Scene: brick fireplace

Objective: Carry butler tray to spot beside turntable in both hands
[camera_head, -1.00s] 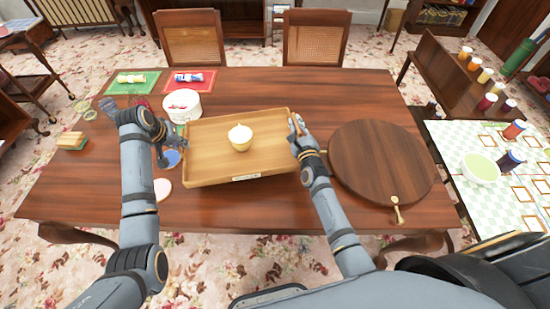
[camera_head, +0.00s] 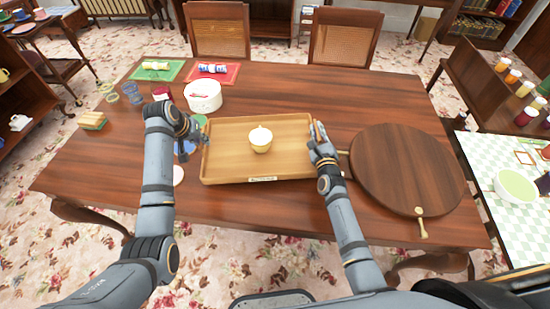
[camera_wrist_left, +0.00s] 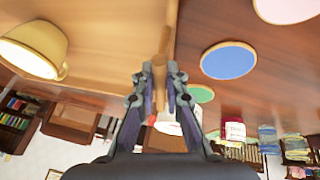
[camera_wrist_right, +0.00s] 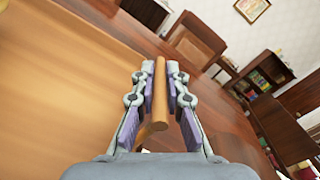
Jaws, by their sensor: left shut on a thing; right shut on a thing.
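The butler tray (camera_head: 230,164) is a rectangular light-wood tray with a low rim, left of the turntable. A yellow cup (camera_head: 261,141) stands near its middle. The turntable (camera_head: 408,170) is a round dark board at the table's right. I cannot tell whether the tray touches the table.
The table (camera_head: 320,215) is bare in front. A white tub (camera_head: 203,97), green mat (camera_head: 155,71) and red mat (camera_head: 214,74) lie at the back left. Coasters lie by my left gripper. Two chairs (camera_head: 219,31) stand behind. A checked table (camera_head: 500,165) is at right.

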